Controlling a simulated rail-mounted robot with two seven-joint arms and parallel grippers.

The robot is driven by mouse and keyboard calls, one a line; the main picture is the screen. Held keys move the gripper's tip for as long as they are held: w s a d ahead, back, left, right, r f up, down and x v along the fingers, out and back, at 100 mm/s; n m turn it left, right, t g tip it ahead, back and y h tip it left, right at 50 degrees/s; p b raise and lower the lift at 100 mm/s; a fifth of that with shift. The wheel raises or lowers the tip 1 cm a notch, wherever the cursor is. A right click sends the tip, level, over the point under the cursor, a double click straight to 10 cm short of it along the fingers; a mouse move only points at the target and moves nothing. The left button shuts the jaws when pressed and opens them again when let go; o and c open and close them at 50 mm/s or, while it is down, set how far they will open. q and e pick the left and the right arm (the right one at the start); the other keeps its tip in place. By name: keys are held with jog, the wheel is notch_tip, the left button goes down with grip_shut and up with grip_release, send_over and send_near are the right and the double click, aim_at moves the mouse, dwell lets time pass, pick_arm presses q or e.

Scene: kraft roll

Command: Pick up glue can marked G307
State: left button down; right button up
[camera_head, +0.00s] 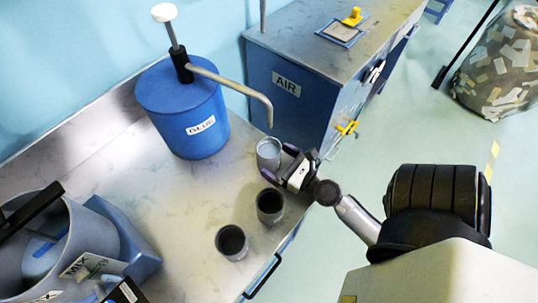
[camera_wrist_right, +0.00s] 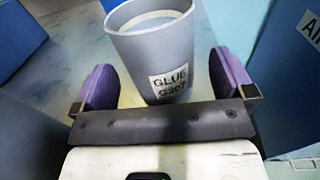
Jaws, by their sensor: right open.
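The glue can (camera_head: 268,155) is a grey cylinder standing on the metal bench below the spout of the blue glue dispenser. In the right wrist view the can (camera_wrist_right: 150,60) carries a white label reading GLUE G307, and something pale shows inside its rim. My right gripper (camera_head: 282,163) is at the can, coming from the right. In the wrist view its purple fingers (camera_wrist_right: 165,80) are open, one on each side of the can, with gaps visible. My left gripper is not seen.
Two dark-mouthed cans (camera_head: 269,207) (camera_head: 231,243) stand in front. The blue GLUE dispenser (camera_head: 185,110) is behind, its spout overhead. A blue AIR cabinet (camera_head: 285,85) stands at the back right. A large grey tub (camera_head: 90,232) occupies the left; bare bench (camera_head: 185,195) lies between.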

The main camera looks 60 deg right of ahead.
jog(key=shift+w+d, duration=0.2)
jog(key=shift+w, duration=1)
jog(key=shift+c, duration=0.3)
jog(key=c, duration=1.1)
jog(key=shift+r, duration=0.2)
